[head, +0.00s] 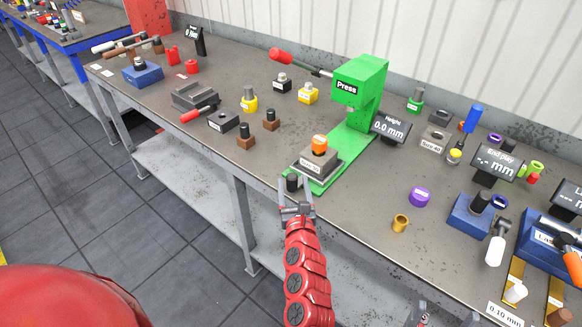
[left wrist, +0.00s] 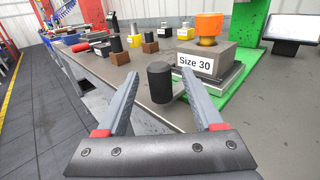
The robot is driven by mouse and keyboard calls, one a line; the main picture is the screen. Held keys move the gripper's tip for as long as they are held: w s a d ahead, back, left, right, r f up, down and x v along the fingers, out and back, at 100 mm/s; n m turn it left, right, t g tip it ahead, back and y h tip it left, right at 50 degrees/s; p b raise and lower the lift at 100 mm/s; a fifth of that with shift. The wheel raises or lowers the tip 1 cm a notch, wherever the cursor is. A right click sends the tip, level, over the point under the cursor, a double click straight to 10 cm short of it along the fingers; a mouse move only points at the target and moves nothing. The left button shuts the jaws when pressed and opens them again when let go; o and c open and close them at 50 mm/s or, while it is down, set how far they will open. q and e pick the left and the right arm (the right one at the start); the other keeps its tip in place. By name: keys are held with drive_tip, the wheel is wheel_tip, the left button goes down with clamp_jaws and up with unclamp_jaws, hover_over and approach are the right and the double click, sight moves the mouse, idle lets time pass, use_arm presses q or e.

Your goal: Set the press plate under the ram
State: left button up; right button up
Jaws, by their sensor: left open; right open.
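The green press (head: 365,90) stands on a long green base, with its red-tipped lever out to the left. A grey block labelled Size 30 (head: 311,163), with an orange piece (head: 319,143) on top, sits at the front end of that base, out from under the press head. It also shows in the left wrist view (left wrist: 194,66). My right gripper (head: 422,317) barely shows at the bottom edge.
Left of the press are small blocks and a grey fixture (head: 195,96). Right of it stand a Height display (head: 390,127), a purple ring (head: 419,196), a brass bushing (head: 400,223) and a blue fixture (head: 468,215). Bare bench lies between the press base and the purple ring.

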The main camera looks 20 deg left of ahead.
use_arm(q)
drive_tip(key=x, duration=0.6)
drive_tip(key=shift+a+p, duration=0.1)
drive_tip(key=shift+p, duration=0.25)
clamp_jaws()
idle(1.0)
